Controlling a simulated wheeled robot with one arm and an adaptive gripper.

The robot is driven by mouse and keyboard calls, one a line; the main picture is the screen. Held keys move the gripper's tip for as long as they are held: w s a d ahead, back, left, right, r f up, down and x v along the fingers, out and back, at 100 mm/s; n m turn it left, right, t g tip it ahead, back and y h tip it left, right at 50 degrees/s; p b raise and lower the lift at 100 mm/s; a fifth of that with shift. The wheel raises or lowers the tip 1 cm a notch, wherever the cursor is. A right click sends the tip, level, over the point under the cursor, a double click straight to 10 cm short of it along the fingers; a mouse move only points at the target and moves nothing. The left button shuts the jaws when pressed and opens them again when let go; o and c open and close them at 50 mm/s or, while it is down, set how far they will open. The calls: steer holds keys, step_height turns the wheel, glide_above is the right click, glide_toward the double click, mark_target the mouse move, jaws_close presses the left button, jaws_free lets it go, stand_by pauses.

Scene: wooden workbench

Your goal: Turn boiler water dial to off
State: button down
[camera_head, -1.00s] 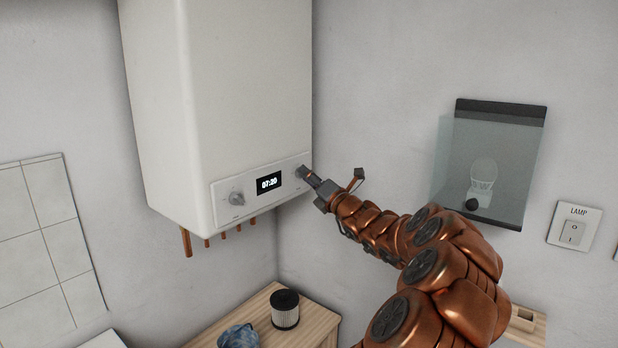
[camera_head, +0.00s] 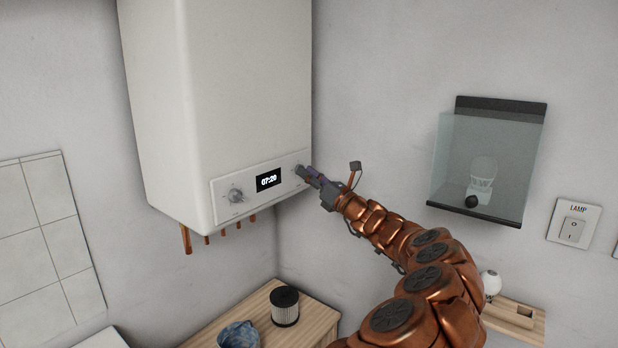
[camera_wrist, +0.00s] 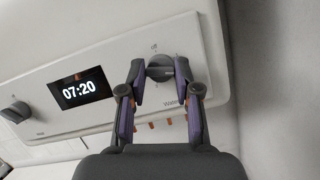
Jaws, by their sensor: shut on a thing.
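The white boiler (camera_head: 225,100) hangs on the wall, with a control panel along its lower front. The right-hand dial, labelled as water in the wrist view (camera_wrist: 160,70), is a round grey knob with a raised grip bar. My gripper (camera_wrist: 160,80) is shut on this dial, one finger on each side of it. In the head view my gripper (camera_head: 304,172) reaches the panel's right end and partly hides the dial. The bar lies roughly crosswise between the fingers in the wrist view; its exact setting is too small to read.
A second dial (camera_head: 236,196) sits at the panel's left, beside a display (camera_head: 268,180) reading 07:20. Copper pipes (camera_head: 187,240) hang below the boiler. A wooden table (camera_head: 262,310) stands below.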

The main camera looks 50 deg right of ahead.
steer(key=n+y, duration=0.2)
steer(key=n, duration=0.2)
steer(key=n+g+y+b, duration=0.1)
steer(key=n+y, duration=0.1)
steer(key=n, duration=0.3)
steer(key=n+g+y+b, duration=0.1)
steer(key=n+y, duration=0.1)
steer(key=n, duration=0.2)
steer(key=shift+d+n, duration=0.2)
steer(key=shift+n, duration=0.2)
steer(key=c, duration=0.8)
jaws_free()
steer(key=v, duration=1.2)
steer(key=shift+d, duration=0.1)
